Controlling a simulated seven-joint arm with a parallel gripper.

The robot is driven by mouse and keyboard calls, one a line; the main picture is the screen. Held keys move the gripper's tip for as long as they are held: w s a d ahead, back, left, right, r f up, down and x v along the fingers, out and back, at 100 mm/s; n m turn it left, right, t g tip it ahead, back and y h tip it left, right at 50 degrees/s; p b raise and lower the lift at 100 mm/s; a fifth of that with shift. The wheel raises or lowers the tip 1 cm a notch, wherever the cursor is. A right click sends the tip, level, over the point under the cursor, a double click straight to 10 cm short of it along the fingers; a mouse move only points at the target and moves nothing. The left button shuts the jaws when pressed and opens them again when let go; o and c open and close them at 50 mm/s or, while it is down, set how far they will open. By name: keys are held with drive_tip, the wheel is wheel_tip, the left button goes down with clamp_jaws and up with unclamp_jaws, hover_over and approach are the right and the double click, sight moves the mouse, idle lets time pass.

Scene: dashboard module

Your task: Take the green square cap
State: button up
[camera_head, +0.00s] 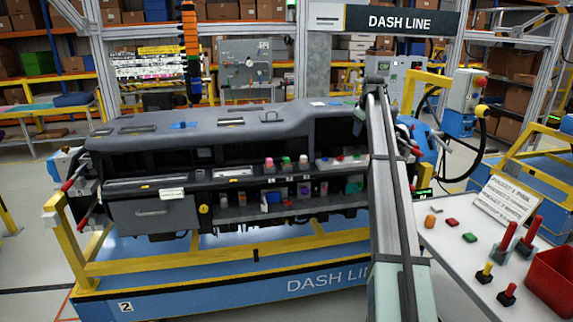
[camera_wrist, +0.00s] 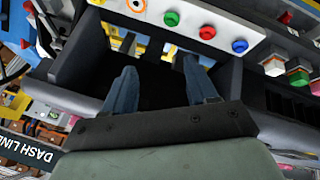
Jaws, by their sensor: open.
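A small green square cap (camera_head: 469,238) lies loose on the white side table, to the right of the dashboard, with nothing touching it. My gripper (camera_wrist: 158,68) is open and empty; its two blue-grey fingers point into a dark dashboard opening in the wrist view. The gripper is hidden behind my arm in the head view, where the arm reaches up to the dashboard's right part, away from the cap. The loose cap is not identifiable in the wrist view. A separate green-topped piece (camera_head: 286,162) sits on the dashboard shelf.
A red cap (camera_head: 452,222) and an orange cap (camera_head: 430,220) lie near the green one. A red bin (camera_head: 551,281), upright red-handled tools (camera_head: 506,238) and a tilted text card (camera_head: 506,200) share the table. A white panel (camera_wrist: 190,22) with coloured round knobs is beside my fingers.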

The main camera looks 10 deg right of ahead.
drive_tip(key=w+a+n+g+y, duration=0.1)
drive_tip(key=w+a+n, duration=0.15)
drive_tip(key=a, duration=0.55)
drive_tip(key=w+a+n+g, duration=0.1)
drive_tip(key=a+n+g, duration=0.1)
drive_tip(key=a+n, duration=0.35)
drive_tip(key=r+n+g, duration=0.2)
drive_tip(key=n, duration=0.3)
hover_over(287, 158)
drive_tip(key=f, duration=0.8)
drive_tip(key=shift+s+a+f, duration=0.1)
drive_tip(key=shift+s+f, duration=0.05)
drive_tip(key=shift+s, duration=0.2)
drive_tip(key=shift+w+f, duration=0.25)
drive_tip(key=shift+f, duration=1.25)
drive_tip(key=shift+w+f, duration=0.2)
drive_tip(key=shift+f, duration=1.25)
drive_tip(key=shift+c, duration=0.2)
clamp_jaws()
